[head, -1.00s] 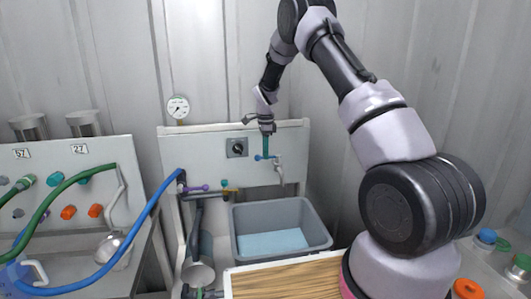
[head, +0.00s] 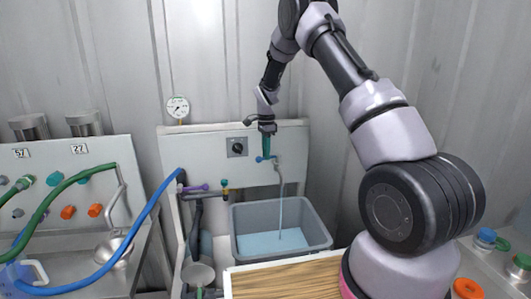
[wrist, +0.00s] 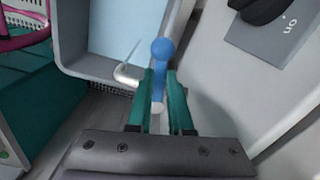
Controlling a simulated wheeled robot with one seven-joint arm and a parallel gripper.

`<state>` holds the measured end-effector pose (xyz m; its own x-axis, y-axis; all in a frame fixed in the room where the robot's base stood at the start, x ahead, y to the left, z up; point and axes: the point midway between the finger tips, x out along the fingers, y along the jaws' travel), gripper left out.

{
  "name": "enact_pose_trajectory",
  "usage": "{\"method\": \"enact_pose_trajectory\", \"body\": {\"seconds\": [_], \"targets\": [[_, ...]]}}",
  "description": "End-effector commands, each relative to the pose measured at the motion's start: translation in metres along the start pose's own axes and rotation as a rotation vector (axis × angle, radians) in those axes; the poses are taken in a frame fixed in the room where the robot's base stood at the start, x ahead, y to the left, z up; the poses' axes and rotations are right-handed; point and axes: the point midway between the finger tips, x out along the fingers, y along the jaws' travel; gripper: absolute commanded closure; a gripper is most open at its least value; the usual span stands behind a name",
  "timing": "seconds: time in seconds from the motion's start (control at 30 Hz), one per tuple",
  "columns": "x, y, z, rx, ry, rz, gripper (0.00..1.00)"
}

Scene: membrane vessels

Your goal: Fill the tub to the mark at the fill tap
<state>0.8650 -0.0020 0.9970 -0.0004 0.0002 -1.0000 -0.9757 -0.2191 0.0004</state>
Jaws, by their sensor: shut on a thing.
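The grey tub (head: 322,240) stands below the fill tap and holds pale blue water (head: 262,243). The fill tap's metal spout (head: 280,172) points down over the tub, and a thin stream of water (head: 281,215) runs from it into the tub. The tap's blue handle (wrist: 162,50) lies between the green fingers of my gripper (wrist: 160,90), which is shut on it. In the head view my gripper (head: 267,148) is above the handle at the panel. I cannot make out a fill mark on the tub.
A dial switch (head: 237,147) is on the white panel left of the tap, with a round gauge (head: 178,107) above. A blue hose (head: 150,215) and a green hose (head: 60,190) hang at the left. A wooden board (head: 285,281) lies in front of the tub.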

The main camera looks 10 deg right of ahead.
Motion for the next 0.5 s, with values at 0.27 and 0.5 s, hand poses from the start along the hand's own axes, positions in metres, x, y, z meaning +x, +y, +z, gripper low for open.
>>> {"method": "enact_pose_trajectory", "body": {"seconds": [0.27, 0.5], "targets": [[-0.001, 0.012, -0.002, -0.229, 0.0, -0.001, 1.0], [-0.001, 0.02, -0.004, -0.395, 0.001, -0.001, 1.0]]}}
